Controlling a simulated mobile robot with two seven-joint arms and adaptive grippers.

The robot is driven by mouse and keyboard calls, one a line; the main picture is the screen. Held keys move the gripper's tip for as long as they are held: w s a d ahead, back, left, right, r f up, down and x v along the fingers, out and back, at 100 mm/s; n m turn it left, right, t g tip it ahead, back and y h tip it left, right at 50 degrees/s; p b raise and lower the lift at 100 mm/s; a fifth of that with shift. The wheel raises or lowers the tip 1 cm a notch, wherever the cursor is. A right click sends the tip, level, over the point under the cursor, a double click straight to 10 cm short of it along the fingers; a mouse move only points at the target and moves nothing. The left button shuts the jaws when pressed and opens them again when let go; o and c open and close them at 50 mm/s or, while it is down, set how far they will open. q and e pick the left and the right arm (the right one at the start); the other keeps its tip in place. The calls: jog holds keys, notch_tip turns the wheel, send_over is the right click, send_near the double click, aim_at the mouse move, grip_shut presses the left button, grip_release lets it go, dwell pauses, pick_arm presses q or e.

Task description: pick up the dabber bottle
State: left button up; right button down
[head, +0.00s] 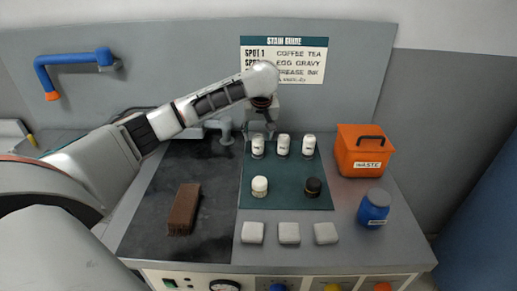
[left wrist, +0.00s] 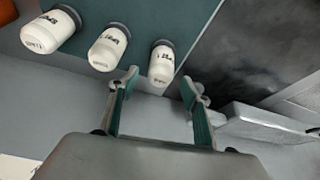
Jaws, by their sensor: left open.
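Three white bottles with dark print stand in a row at the back of the green mat (head: 285,185): a left one (head: 258,147), a middle one (head: 283,146) and a right one (head: 309,145). I cannot read which label marks the dabber bottle. My left gripper (head: 260,131) is open and points down just behind and above the left bottle. Nothing is held. My right gripper is out of view.
A wall stands behind.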

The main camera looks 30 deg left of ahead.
pick_arm(q)
jog(key=shift+x, duration=1.35)
jog(key=c, duration=1.3)
jog(key=shift+o, duration=0.2)
jog(key=shift+r, duration=0.1)
